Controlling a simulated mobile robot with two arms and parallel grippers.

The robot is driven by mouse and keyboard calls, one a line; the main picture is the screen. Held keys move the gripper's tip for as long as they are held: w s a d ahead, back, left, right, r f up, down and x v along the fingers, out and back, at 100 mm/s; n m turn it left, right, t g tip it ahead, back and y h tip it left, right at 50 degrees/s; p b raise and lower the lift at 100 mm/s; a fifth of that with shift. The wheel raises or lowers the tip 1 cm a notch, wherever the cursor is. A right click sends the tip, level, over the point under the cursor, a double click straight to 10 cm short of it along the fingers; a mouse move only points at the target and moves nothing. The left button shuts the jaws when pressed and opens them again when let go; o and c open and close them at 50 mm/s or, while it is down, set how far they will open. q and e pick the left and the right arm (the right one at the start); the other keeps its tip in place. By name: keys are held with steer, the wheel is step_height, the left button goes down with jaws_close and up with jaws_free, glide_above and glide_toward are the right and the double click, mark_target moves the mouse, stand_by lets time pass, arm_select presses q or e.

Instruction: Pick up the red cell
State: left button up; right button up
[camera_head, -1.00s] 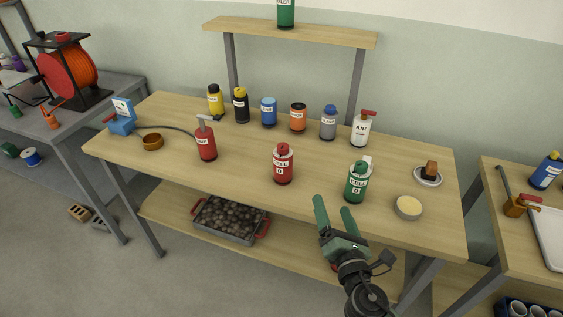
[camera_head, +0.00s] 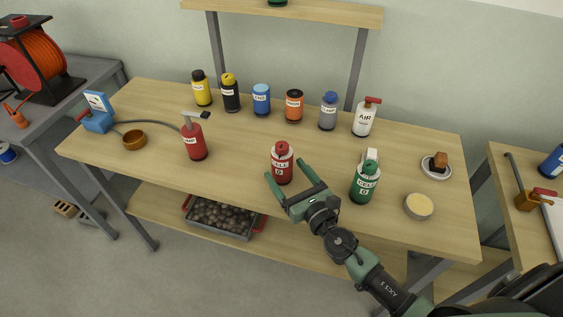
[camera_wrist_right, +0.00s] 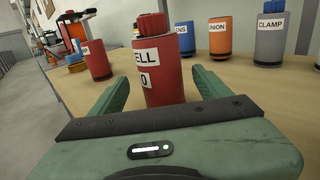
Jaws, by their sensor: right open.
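The red cell (camera_head: 282,164) is a red cylinder with a white label and a red cap, standing upright near the front of the wooden table. In the right wrist view the red cell (camera_wrist_right: 160,72) stands upright between the fingers. My right gripper (camera_head: 286,170) is open, its green fingers on either side of the cell's lower part. In the wrist view my right gripper (camera_wrist_right: 160,85) shows gaps between the fingers and the cell, mainly on the right. Contact is not clear. My left gripper is not in view.
A green cell (camera_head: 365,182) stands close to the right of my gripper. A red pump bottle (camera_head: 194,140) stands to the left. Several bottles, including the orange one (camera_head: 294,106), line the back. Table space between is clear.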

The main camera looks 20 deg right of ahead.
steer(key=shift+x, duration=1.85)
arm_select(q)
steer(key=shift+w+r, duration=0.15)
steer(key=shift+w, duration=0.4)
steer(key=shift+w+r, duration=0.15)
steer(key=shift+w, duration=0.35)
arm_select(e)
steer(key=shift+d, duration=0.1)
steer(key=c, duration=1.6)
